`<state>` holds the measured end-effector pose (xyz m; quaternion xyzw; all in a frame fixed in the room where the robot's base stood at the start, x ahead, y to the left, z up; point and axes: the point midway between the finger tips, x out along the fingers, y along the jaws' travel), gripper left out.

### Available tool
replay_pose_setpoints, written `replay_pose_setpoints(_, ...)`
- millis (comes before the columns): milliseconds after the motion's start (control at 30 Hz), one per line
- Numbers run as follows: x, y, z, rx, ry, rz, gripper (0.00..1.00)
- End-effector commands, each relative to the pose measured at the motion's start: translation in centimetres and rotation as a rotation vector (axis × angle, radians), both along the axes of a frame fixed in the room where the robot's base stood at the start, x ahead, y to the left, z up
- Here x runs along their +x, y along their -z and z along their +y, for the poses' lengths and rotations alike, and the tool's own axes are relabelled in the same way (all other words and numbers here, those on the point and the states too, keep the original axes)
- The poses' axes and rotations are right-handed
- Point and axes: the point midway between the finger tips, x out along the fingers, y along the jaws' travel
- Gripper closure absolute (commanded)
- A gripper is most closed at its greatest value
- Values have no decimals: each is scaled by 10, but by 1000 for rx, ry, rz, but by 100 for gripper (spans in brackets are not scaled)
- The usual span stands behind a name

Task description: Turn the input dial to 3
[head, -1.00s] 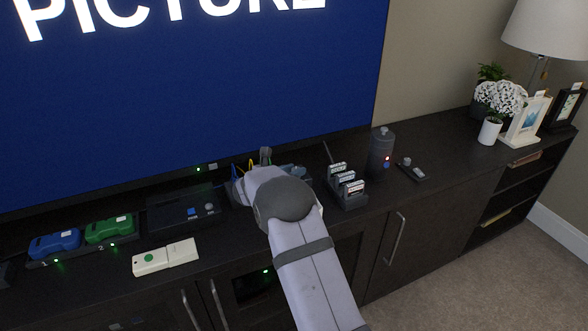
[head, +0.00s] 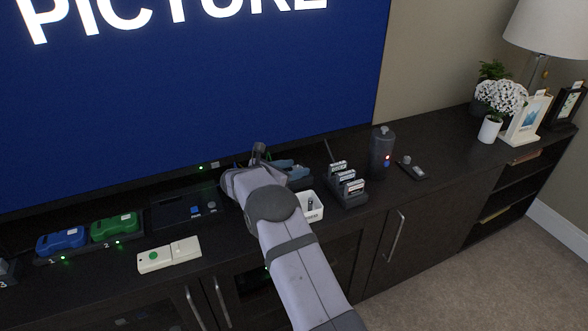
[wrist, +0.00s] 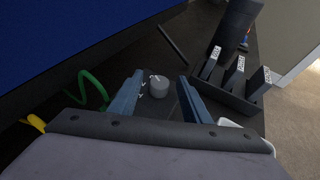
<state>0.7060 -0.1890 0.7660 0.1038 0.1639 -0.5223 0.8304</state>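The dial is a small light-grey round knob (wrist: 159,88) with small white marks by its left side. It shows in the wrist view, between the two blue-grey fingers of my gripper (wrist: 160,76). The fingers are apart, with a gap on each side of the knob; I cannot tell how far above or around it they are. In the head view, my gripper (head: 287,168) is over the cabinet top (head: 440,172) below the screen, and the dial is hidden behind my arm. The number the dial points to is too small to read.
A rack of labelled upright cartridges (head: 348,187) and a dark cylinder (head: 382,150) stand to the right. A white bin (head: 312,208) is beside my wrist. A green cable (wrist: 92,84) curves left of the fingers. Blue (head: 62,242) and green (head: 115,227) blocks sit left.

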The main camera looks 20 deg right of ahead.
Motion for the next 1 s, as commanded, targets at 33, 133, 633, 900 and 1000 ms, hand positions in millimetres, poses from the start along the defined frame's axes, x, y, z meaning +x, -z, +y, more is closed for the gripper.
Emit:
replay_pose_setpoints(33,0,1,0,1,0,0,57)
replay_pose_setpoints(133,0,1,0,1,0,1,57)
replay_pose_setpoints(633,-19,-21,41,0,-3,1,57)
replay_pose_setpoints(900,-29,-28,59,1,0,0,57)
replay_pose_setpoints(1000,-30,-28,61,1,1,1,57)
